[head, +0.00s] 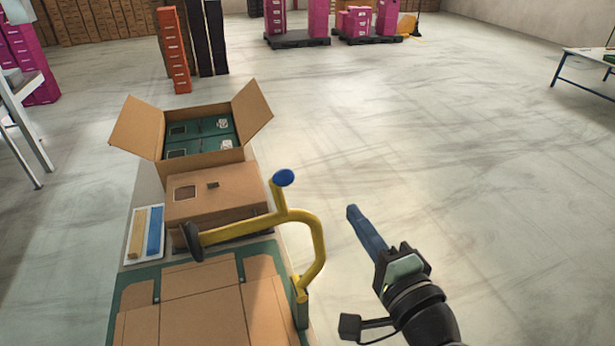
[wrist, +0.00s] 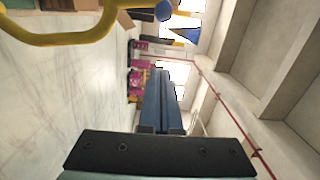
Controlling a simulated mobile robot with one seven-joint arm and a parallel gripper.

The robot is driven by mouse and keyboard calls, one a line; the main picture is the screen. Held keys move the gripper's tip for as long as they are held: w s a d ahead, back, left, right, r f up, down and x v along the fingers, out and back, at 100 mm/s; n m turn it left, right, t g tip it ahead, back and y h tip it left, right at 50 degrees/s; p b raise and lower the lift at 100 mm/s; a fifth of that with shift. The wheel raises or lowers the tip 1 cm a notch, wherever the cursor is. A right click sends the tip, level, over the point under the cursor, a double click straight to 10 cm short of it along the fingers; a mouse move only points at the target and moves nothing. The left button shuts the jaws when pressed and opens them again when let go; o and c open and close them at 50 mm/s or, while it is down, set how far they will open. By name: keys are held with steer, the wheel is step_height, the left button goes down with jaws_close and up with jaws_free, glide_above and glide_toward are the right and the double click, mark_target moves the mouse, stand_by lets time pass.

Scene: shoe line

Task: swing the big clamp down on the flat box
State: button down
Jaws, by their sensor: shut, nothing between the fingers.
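The big clamp (head: 318,250) is a curved yellow bar with a blue knob (head: 283,178) on top and a dark pad (head: 191,241) at its left end. It rises from a mount at the right edge of the green mat (head: 127,277). The flat box (head: 188,305), a cardboard blank, lies on that mat. The pad appears raised beyond the blank's far edge; I cannot tell its height. My gripper (head: 353,213) is shut and empty, right of the clamp and apart from it. In the wrist view, the blue fingers (wrist: 163,90) are together; the yellow bar (wrist: 60,38) shows upper left.
A closed carton (head: 225,187) stands behind the clamp, and an open carton (head: 140,128) with green boxes is behind it. A white tray (head: 130,250) with yellow and blue strips lies left. The floor right of the bench is clear. Pallets (head: 297,40) stand far back.

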steer(key=w+a+p, duration=0.5)
steer(key=w+a, duration=0.2)
steer(key=w, duration=0.2)
steer(key=shift+a+p, duration=0.3)
steer(key=shift+f, duration=0.1)
steer(key=shift+a, duration=0.1)
